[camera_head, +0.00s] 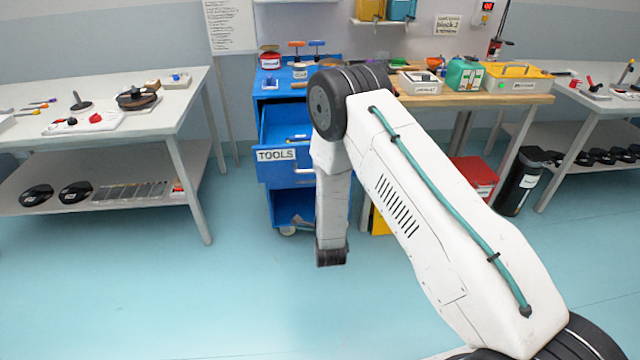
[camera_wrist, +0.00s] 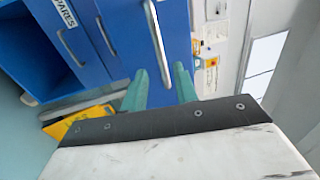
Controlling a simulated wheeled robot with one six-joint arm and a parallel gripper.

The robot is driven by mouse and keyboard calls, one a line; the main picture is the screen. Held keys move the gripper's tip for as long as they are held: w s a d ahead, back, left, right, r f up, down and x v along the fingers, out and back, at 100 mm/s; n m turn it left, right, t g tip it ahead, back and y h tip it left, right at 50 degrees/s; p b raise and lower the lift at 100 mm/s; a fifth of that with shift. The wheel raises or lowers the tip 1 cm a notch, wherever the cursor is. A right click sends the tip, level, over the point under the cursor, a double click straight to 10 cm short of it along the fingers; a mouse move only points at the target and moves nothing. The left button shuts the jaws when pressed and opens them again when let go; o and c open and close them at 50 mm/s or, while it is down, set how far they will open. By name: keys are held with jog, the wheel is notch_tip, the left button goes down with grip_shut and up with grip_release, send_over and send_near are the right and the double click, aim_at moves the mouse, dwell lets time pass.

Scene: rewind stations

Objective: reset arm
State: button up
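My white arm (camera_head: 430,210) with a teal cable reaches across the head view, its forearm (camera_head: 332,190) hanging down in front of the blue tool cabinet. My gripper's fingers cannot be made out in the head view. In the wrist view my gripper (camera_wrist: 160,75) shows two teal fingers standing apart, with nothing clearly held between them. A silvery drawer handle (camera_wrist: 157,40) on the blue cabinet front (camera_wrist: 115,20) lies just beyond and between the fingertips. I cannot tell whether they touch it.
The blue cabinet (camera_head: 268,172) has its TOOLS drawer (camera_head: 277,155) pulled open, left of my forearm. A wooden bench (camera_head: 470,99) with boxes and a red box (camera_head: 476,176) beneath stands behind my arm. White tables stand left and right. The floor at the front left is clear.

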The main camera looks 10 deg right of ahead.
dwell(0.4)
notch_tip(320, 180, down, 10)
jog(key=s+n+g+y, duration=0.1)
jog(key=s+n+g, duration=0.1)
jog(key=n+g, duration=0.35)
jog(key=s+a+r+n+g+y, duration=0.1)
jog(key=s+a+n+g+y, duration=0.1)
jog(key=s+n+g, duration=0.3)
jog(key=s+d+r+n+g, duration=0.2)
jog(key=s+d+r+n, duration=0.1)
jog(key=s+r, duration=0.9)
jog(key=s+d+r+n+g, duration=0.3)
jog(key=s+d+r, duration=0.1)
jog(key=s+r, duration=0.9)
jog(key=s+d+r+n+g, duration=0.3)
jog(key=s+r, duration=1)
jog(key=r, duration=0.3)
jog(key=shift+d+h, duration=0.3)
jog(key=shift+d, duration=0.05)
